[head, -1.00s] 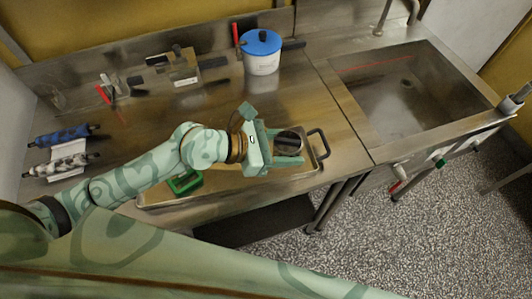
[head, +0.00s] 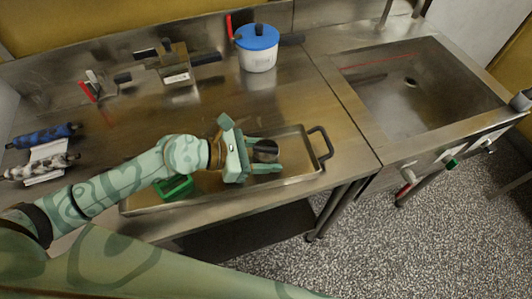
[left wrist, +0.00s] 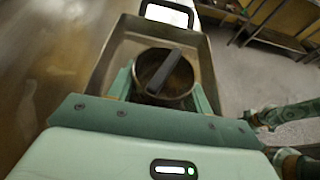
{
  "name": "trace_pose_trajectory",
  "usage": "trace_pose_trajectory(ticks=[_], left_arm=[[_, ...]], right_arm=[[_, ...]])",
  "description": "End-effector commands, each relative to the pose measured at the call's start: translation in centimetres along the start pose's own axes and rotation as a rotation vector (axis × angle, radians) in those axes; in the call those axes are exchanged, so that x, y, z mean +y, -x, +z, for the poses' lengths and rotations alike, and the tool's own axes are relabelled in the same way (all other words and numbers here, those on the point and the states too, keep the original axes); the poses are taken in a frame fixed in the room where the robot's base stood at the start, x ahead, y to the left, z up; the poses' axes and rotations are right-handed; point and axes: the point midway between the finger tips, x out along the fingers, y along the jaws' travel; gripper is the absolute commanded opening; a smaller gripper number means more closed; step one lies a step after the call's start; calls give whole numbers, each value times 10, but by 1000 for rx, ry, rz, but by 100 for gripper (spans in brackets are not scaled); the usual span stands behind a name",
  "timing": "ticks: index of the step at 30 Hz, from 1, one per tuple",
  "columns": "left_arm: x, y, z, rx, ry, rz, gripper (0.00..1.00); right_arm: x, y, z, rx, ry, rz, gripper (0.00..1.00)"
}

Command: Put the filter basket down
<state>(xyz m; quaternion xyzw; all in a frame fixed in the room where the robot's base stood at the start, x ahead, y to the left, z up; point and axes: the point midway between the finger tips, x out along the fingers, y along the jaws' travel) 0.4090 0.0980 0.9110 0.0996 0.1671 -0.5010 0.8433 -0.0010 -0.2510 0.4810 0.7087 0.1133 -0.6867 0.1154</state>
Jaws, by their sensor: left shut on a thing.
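The filter basket (head: 265,150) is a small dark round metal cup. In the left wrist view the basket (left wrist: 163,78) has a dark bar across its open top. My left gripper (head: 264,157) is shut on it, one finger on each side. The basket is over the right part of a shallow metal tray (head: 305,134) with a dark loop handle. I cannot tell whether its base touches the tray floor.
A green object (head: 176,187) is in the tray's left part. A white pot with a blue lid (head: 257,47) stands at the back, beside a metal block with dark handles (head: 175,65). Blue and grey rollers (head: 42,137) lie left. A sink (head: 415,85) is right.

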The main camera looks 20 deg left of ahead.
Motion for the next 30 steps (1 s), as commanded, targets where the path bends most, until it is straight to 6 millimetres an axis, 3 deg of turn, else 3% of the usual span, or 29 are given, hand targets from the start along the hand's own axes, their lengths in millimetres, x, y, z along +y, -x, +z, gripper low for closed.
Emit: trace_pose_trajectory(ticks=[1,2,3,4,18,23,30], left_arm=[[0,-1,-3,0,1,0,27],[0,-1,-2,0,1,0,56],[0,-1,-2,0,1,0,67],[0,-1,-2,0,1,0,72],[0,3,2,1,0,0,72],[0,31,0,5,-1,1,72],[0,87,-2,8,1,-1,72]], right_arm=[[1,-2,1,-2,0,1,36],[1,-2,1,-2,0,1,36],[2,-1,1,-1,0,2,36],[2,-1,1,-2,0,2,36],[4,2,0,0,-1,5,36],[4,2,0,1,-1,5,36],[3,-4,1,-2,-1,4,36]])
